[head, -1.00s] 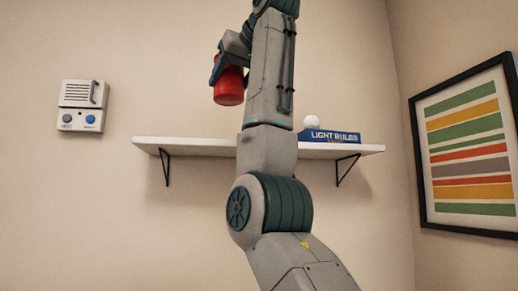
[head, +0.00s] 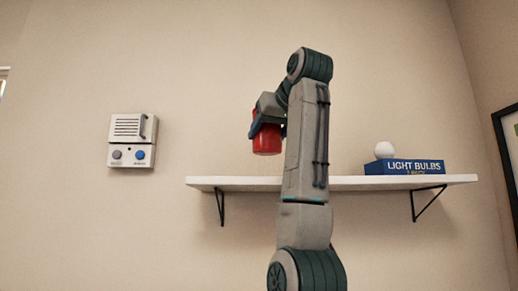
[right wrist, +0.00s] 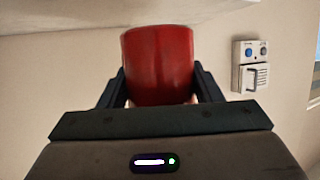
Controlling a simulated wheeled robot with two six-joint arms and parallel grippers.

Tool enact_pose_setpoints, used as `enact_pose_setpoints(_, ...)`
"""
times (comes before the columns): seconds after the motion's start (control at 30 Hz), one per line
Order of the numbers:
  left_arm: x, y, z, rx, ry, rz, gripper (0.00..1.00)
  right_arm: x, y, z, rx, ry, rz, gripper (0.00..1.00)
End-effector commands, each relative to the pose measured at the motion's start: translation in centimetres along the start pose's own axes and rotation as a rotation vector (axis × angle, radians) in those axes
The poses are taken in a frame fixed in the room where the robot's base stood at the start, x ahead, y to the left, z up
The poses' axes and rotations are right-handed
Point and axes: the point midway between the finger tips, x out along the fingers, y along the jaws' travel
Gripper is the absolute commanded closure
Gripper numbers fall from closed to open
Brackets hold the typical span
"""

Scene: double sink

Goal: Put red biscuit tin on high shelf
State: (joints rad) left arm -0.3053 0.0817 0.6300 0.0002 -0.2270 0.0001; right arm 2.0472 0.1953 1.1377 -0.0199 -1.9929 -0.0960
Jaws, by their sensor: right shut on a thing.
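The red biscuit tin (head: 267,141) is a plain red cylinder held in the air. My right gripper (head: 262,128) is shut on it, with one dark finger showing on its left side. In the right wrist view the tin (right wrist: 158,62) sits between the two dark fingers of the gripper (right wrist: 160,88). In the head view the tin appears just above the line of the white high shelf (head: 240,183), left of my arm. Whether it is over the board or in front of it I cannot tell. My left gripper is not in view.
A blue light bulbs box (head: 405,167) and a white bulb (head: 384,150) sit at the shelf's right part. My right arm hides the shelf's middle. The shelf's left part looks bare. A white wall intercom (head: 132,141) hangs to the left. A framed picture (head: 508,150) is at the right edge.

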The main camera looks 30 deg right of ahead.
Motion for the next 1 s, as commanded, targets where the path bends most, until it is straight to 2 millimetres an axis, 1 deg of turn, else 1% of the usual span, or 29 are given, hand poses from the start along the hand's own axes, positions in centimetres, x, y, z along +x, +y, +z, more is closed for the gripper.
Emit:
enact_pose_setpoints(0.03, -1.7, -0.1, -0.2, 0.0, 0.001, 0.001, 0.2, 0.5, 0.0, -0.9, -0.001, -0.002, 0.001, 0.8)
enact_pose_setpoints(0.2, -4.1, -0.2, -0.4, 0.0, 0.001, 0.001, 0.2, 1.6, 0.1, -1.2, 0.001, -0.001, 0.001, 0.8)
enact_pose_setpoints(0.3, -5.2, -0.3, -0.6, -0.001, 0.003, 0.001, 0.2, 2.2, 0.2, -1.2, 0.0, -0.001, 0.001, 0.8)
enact_pose_setpoints(0.57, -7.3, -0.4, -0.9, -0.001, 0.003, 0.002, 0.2, 3.1, 0.1, -1.3, -0.001, -0.001, 0.0, 0.8)
enact_pose_setpoints(0.67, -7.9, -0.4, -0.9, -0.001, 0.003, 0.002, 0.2, 4.5, 0.2, -1.6, -0.001, -0.003, 0.0, 0.8)
enact_pose_setpoints(0.9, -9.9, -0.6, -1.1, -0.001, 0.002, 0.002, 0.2, 7.9, 0.5, -2.7, 0.0, -0.004, 0.001, 0.8)
enact_pose_setpoints(1.0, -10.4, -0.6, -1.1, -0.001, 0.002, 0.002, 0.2, 9.0, 0.5, -3.0, 0.0, -0.002, 0.001, 0.8)
